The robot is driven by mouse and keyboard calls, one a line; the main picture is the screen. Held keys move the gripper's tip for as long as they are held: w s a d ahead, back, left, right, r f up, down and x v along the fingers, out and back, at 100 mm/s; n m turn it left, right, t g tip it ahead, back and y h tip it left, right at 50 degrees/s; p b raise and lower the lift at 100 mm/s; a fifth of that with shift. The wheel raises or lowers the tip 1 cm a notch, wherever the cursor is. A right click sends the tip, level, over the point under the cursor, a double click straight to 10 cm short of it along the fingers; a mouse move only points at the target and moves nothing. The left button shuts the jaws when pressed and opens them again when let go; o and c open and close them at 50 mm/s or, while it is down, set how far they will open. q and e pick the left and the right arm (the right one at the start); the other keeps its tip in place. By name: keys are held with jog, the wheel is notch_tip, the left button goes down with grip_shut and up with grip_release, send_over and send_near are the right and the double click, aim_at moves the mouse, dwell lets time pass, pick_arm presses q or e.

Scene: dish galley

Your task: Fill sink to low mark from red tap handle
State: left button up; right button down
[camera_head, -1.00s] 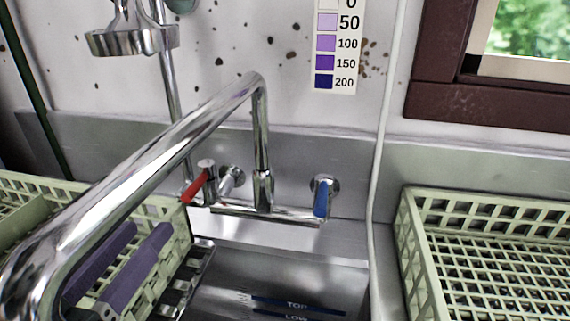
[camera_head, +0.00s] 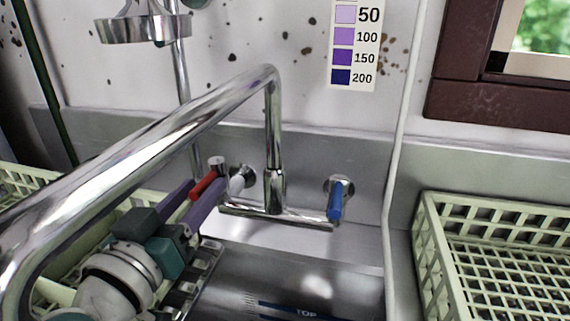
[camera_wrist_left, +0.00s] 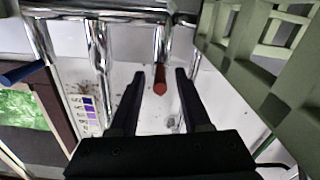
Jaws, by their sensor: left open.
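The red tap handle (camera_head: 203,185) sticks out at the left end of the chrome tap body (camera_head: 275,212). My left gripper (camera_head: 192,199) is open, with its purple-looking fingers on either side of the red handle in the head view. In the left wrist view the red handle (camera_wrist_left: 160,80) shows end-on between the two dark fingertips (camera_wrist_left: 158,78); I cannot tell whether they touch it. The sink (camera_head: 320,275) lies below, with a dark blue line marked TOP (camera_head: 305,311) at the picture's lower edge. The LOW mark is out of view. My right gripper is not in view.
A blue tap handle (camera_head: 336,200) is at the right end of the tap. The long chrome spout (camera_head: 185,122) arches over my left arm. Pale green racks stand at left (camera_head: 25,179) and right (camera_head: 428,235). A chrome spray head (camera_head: 143,28) hangs at upper left.

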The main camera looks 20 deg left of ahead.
pick_arm(q)
grip_shut()
dwell(0.3)
dwell(1.1)
